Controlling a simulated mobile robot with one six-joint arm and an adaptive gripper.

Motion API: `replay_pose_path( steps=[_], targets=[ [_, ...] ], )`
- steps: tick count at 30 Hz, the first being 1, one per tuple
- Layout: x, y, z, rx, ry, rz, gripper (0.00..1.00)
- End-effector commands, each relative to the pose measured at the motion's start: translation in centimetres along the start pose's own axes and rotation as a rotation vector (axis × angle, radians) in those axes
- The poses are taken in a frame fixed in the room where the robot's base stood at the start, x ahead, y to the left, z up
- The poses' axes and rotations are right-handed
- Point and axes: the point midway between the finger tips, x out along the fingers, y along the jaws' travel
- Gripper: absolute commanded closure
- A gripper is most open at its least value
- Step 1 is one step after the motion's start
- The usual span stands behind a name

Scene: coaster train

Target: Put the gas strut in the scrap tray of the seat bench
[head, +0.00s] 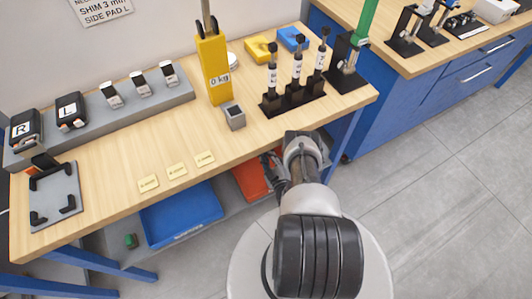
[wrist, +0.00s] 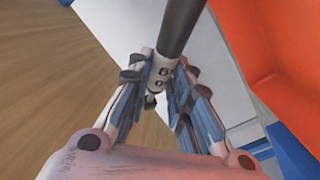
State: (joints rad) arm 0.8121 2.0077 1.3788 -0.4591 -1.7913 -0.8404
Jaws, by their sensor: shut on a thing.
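My gripper (wrist: 162,74) is shut on a gas strut (wrist: 180,25), a black cylinder with a light, marked section between the fingers. The strut slants up and out of the wrist view, with a small end showing below the fingers. In the head view my gripper (head: 272,165) is at the front edge of the seat bench (head: 225,145), and my arm hides most of the held strut. A red tray (head: 250,180), likely the scrap tray, sits below the bench top just left of my gripper. An orange-red surface (wrist: 285,45), likely this tray, fills the wrist view's right side.
A blue tray (head: 180,215) sits left of the red one. Three black upright struts stand in a black rack (head: 293,103) on the bench. A yellow gauge (head: 213,70) and a small grey block (head: 234,117) stand near it. Open floor lies right.

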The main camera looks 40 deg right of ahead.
Motion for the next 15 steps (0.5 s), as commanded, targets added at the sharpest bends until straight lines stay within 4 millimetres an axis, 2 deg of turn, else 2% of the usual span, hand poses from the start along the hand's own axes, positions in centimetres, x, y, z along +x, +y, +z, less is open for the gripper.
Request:
replay_pose_path(
  steps=[11, 12, 15],
  targets=[
    [0.02, -0.60, 0.69, -0.001, 0.001, 0.001, 1.00],
    [-0.02, -0.66, 0.72, 0.000, -0.001, 0.000, 0.80],
    [-0.02, -0.64, 0.71, 0.000, 0.000, 0.000, 0.73]
  ],
)
